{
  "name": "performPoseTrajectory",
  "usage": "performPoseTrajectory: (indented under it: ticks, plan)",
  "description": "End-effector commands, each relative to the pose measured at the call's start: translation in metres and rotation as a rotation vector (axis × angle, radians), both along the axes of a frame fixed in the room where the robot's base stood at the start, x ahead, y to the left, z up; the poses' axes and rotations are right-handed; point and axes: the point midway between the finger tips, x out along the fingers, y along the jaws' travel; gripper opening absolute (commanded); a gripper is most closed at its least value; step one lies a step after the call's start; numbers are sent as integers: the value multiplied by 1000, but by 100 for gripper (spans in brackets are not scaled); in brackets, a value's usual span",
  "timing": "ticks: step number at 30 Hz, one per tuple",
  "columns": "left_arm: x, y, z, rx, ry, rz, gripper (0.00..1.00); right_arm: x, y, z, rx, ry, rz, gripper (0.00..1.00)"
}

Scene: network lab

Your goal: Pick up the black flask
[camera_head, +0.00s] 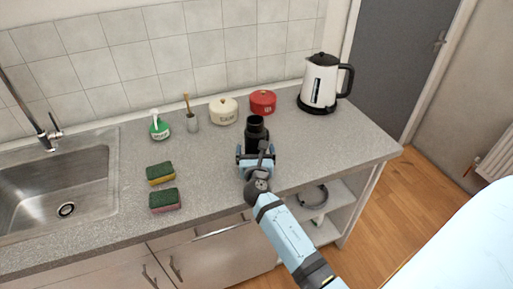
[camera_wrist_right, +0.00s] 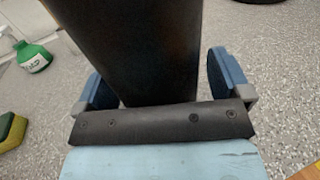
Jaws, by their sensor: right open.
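The black flask (camera_head: 256,132) stands upright on the grey speckled counter, near the middle of the head view. In the right wrist view the flask (camera_wrist_right: 142,50) fills the middle as a large dark body. My right gripper (camera_head: 255,158) is at the near side of the flask and hides its lower part. Its two blue fingers (camera_wrist_right: 160,80) are open, one on each side of the flask, with a visible gap on the right. The flask's contact with the left finger is hard to tell. My left gripper is not in view.
A red pot (camera_head: 263,102) and a cream pot (camera_head: 223,111) stand behind the flask. A white kettle (camera_head: 321,84) is at the back right. A green bottle (camera_head: 159,126), a brush holder (camera_head: 192,123) and two sponges (camera_head: 164,199) are left. The counter right of the flask is clear.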

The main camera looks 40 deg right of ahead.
Motion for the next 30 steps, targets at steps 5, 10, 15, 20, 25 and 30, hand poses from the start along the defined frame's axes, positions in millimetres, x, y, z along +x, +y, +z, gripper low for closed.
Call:
performPoseTrajectory:
  ticks: [5,10,15,20,25,30]
  plan:
    - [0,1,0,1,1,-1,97,0,0,0,0,0,0,75]
    - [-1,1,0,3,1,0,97,0,0,0,1,1,0,36]
    - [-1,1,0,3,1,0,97,0,0,0,-1,-1,0,30]
    - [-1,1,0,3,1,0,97,0,0,1,0,0,0,30]
    - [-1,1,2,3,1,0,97,0,0,6,-1,-1,0,30]
    - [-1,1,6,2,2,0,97,0,0,17,-1,-2,-1,30]
